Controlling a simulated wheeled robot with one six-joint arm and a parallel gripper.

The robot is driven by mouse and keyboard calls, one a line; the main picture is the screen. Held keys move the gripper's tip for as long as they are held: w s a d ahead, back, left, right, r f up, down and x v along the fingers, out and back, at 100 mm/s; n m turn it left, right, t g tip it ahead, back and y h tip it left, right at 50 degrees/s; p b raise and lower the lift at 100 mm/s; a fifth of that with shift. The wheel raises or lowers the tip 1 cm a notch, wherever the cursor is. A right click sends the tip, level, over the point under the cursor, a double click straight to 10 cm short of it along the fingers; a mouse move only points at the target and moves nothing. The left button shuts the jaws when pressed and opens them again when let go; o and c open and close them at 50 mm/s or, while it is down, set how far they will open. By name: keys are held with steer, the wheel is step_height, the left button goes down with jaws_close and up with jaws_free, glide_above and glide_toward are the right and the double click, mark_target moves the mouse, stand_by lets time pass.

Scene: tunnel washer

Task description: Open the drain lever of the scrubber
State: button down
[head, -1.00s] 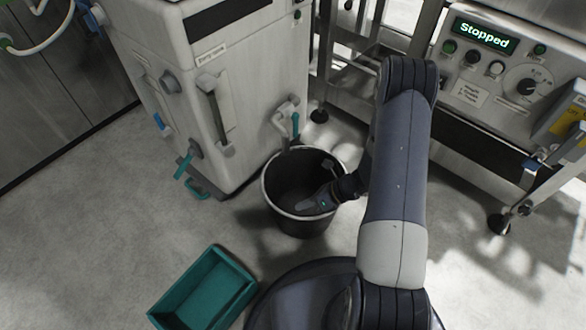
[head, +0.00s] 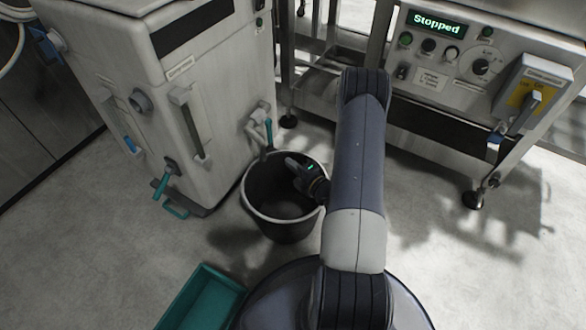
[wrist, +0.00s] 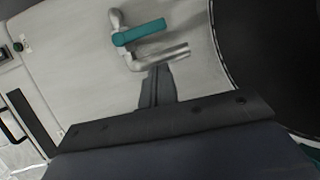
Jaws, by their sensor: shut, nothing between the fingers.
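The scrubber appears to be the pale cabinet (head: 225,90) at left; its label is too small to read. A teal lever (head: 269,132) sits on a bent grey pipe (head: 255,127) on its right side, above a black bucket (head: 250,207). In the wrist view the teal lever (wrist: 140,32) lies along the pipe outlet (wrist: 165,57). My gripper (head: 291,163) is over the bucket, right of and below the lever. Its closed fingers (wrist: 158,72) point toward the outlet, with no clear contact with the lever. Another teal lever (head: 161,183) is low on the cabinet's front.
A teal bin (head: 205,298) lies on the floor in front. A steel frame with a control panel (head: 440,55) reading "Stopped" stands at right. Open floor lies left of the bin and right of my arm.

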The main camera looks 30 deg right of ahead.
steer(key=b, duration=0.3)
glide_toward(272, 138)
steer(key=w+a+f, duration=0.1)
steer(key=w+a, duration=0.3)
steer(key=w, duration=0.1)
steer(key=shift+w+a, duration=0.3)
steer(key=shift+w, duration=0.1)
steer(key=shift+d+f, duration=0.1)
steer(key=shift+d, duration=0.05)
steer(key=shift+w+d+b, duration=0.25)
steer(key=shift+w+d, duration=0.2)
steer(key=shift+d, duration=0.25)
steer(key=shift+w+d+b, duration=0.2)
steer(key=shift+w+d, duration=0.25)
steer(key=shift+d, duration=0.2)
steer(key=shift+w+d, duration=0.1)
steer(key=shift+d, duration=0.05)
steer(key=shift+w+d+r, duration=0.25)
steer(key=shift+w+d, duration=0.15)
steer(key=shift+d, duration=0.15)
steer(key=shift+w+d+r, duration=0.25)
steer(key=shift+w+d, duration=0.15)
steer(key=shift+d, duration=0.15)
steer(key=shift+r, duration=0.1)
